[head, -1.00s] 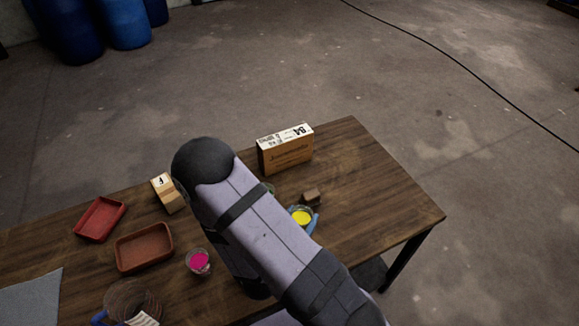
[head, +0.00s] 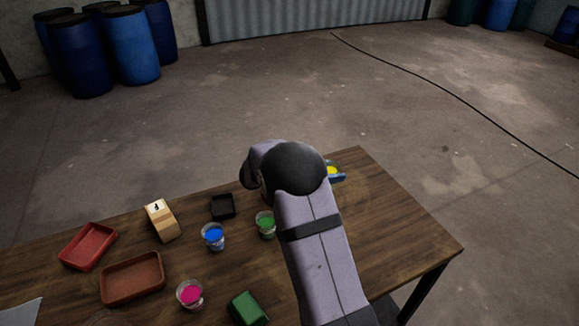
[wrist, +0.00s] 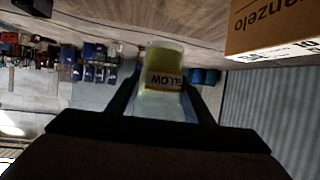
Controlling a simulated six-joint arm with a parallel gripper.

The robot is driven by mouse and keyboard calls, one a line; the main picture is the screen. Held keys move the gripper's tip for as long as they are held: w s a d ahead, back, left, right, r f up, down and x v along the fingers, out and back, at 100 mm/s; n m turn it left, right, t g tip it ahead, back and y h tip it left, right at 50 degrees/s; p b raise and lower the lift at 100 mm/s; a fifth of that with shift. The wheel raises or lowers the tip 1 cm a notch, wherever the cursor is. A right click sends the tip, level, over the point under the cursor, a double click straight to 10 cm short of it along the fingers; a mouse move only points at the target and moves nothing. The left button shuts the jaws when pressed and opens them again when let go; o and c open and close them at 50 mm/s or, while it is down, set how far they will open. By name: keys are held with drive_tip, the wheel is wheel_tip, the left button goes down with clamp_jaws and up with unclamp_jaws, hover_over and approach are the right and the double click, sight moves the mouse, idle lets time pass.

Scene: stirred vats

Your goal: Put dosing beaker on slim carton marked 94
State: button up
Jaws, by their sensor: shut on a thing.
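The beaker (wrist: 163,75), clear with yellow contents and a label reading "ELLOW", is between the fingers of my gripper (wrist: 158,92) in the wrist view. My gripper is shut on it. In the head view the yellow contents (head: 333,170) show just right of my arm's dark joint; most of the beaker is hidden there. The slim carton (wrist: 272,25), brown with a pale printed face, is at the upper right of the wrist view, apart from the beaker. My arm hides the carton in the head view.
Blue (head: 213,236), green (head: 265,223) and pink (head: 190,293) beakers stand on the wooden table (head: 400,235). The table's right part is clear.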

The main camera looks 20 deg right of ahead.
drive_tip(key=w+a+r+n+t+y, duration=0.1)
drive_tip(key=w+a+r+n+t, duration=0.1)
drive_tip(key=w, duration=0.6)
drive_tip(key=w+a+r+n+t+y, duration=0.2)
drive_tip(key=w+a+r+n+t, duration=0.1)
drive_tip(key=w+r+n+t, duration=0.2)
drive_tip(key=w+r, duration=0.2)
drive_tip(key=w, duration=0.1)
drive_tip(key=shift+t+y, duration=0.3)
drive_tip(key=shift+f, duration=0.15)
drive_tip(key=shift+f+b, duration=0.7)
drive_tip(key=shift+f, duration=4.25)
